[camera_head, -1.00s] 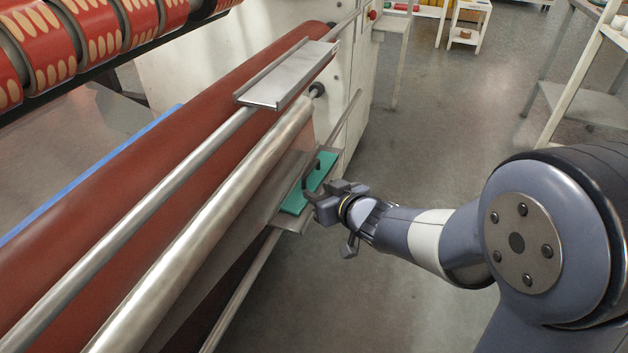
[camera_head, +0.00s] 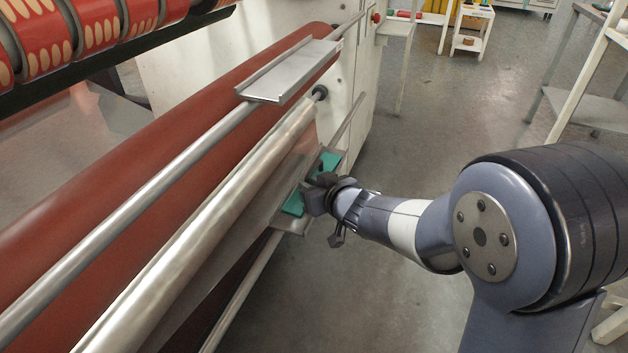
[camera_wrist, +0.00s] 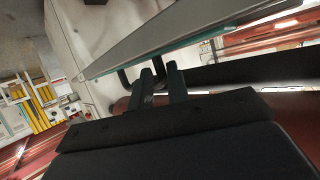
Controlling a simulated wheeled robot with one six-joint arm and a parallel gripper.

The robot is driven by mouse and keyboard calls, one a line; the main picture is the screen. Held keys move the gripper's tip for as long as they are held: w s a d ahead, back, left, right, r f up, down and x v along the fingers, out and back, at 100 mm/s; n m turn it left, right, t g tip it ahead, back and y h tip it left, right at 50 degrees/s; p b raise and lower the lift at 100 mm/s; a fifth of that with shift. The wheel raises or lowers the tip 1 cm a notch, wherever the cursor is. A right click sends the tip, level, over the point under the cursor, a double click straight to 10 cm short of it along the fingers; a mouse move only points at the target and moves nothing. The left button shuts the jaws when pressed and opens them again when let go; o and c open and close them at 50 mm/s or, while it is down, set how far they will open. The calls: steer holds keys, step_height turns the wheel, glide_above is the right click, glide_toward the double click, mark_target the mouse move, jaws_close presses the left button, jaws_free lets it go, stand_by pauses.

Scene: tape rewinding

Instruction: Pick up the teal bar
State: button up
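The teal bar (camera_head: 293,203) lies on a narrow grey metal tray (camera_head: 291,223) along the near side of the machine. My gripper (camera_head: 318,186) is over the middle of the bar in the head view and hides that part and most of its dark handle. In the wrist view, the bar shows as a thin teal edge (camera_wrist: 171,49) beside the grey tray. A black handle (camera_wrist: 124,79) sticks out from it near my two dark fingers (camera_wrist: 161,84). The fingers are a small gap apart with part of the handle seemingly between them; I cannot tell whether they grip it.
A shiny metal roller (camera_head: 215,225) and a large brown-red roll (camera_head: 180,135) run beside the tray. An upper metal tray (camera_head: 288,72) sits above. A white machine side panel (camera_head: 350,70) stands at the far end. The floor to the right is clear up to a rack (camera_head: 585,108).

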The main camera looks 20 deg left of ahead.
jaws_close()
steer(key=shift+r, duration=0.1)
